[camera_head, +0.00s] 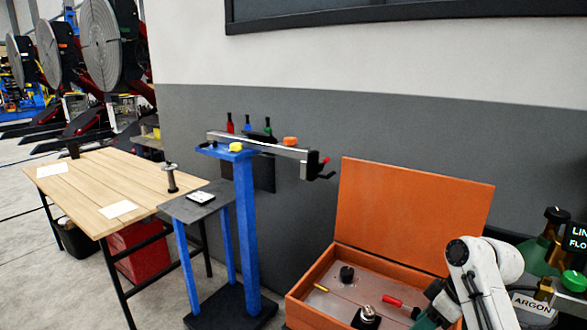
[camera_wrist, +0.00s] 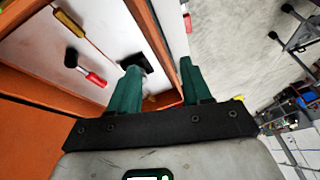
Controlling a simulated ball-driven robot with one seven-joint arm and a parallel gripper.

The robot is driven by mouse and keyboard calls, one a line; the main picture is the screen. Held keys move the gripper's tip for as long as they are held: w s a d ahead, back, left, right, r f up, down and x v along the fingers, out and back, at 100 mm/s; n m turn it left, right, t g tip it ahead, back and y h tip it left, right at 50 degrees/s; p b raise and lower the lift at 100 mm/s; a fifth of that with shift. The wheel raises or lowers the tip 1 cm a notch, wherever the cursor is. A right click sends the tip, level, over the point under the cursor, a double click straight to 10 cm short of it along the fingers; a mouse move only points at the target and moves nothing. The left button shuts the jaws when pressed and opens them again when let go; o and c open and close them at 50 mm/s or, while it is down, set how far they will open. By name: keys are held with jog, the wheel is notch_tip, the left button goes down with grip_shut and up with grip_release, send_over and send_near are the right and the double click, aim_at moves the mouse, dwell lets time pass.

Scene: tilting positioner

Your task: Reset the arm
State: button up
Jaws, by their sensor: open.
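My white arm (camera_head: 478,277) is bent at the lower right of the head view, in front of the open orange box. My gripper (camera_wrist: 159,78) shows two green fingers spread apart in the wrist view, with nothing between them. It is over the right part of the orange box (camera_head: 308,283), and its fingers are partly cut off at the bottom of the head view. The box's orange lid (camera_head: 415,210) stands raised against the wall side. Inside the box lie a red-handled tool (camera_head: 392,301), also in the wrist view (camera_wrist: 85,67), and a yellow piece (camera_head: 321,288).
Dark fittings (camera_head: 347,273) also sit in the box. A blue stand (camera_head: 245,235) with a metal beam (camera_head: 270,146) is left of it. A wooden table (camera_head: 115,185) stands farther left. An argon cylinder and equipment (camera_head: 570,250) are close on the arm's right.

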jog(key=s+a+f+m+t+h, duration=0.15)
jog(key=s+a+f+m, duration=0.35)
jog(key=s+f, duration=0.55)
jog(key=s+d+r+m+t+h, duration=0.1)
jog(key=s+m+h, duration=0.1)
jog(key=s, duration=0.7)
jog(key=s+d+r+m+t+h, duration=0.1)
jog(key=s+d+m, duration=0.1)
jog(key=s, duration=0.7)
jog(key=s+f+g+b, duration=0.2)
jog(key=s+f+b, duration=0.3)
jog(key=f, duration=0.3)
jog(key=s+d+f+g+b, duration=0.1)
jog(key=s+f+g+b, duration=0.1)
jog(key=s+f+b, duration=0.3)
notch_tip(320, 180, down, 3)
jog(key=shift+s+d+f, duration=0.15)
jog(key=shift+s, duration=0.45)
jog(key=shift+h, duration=0.25)
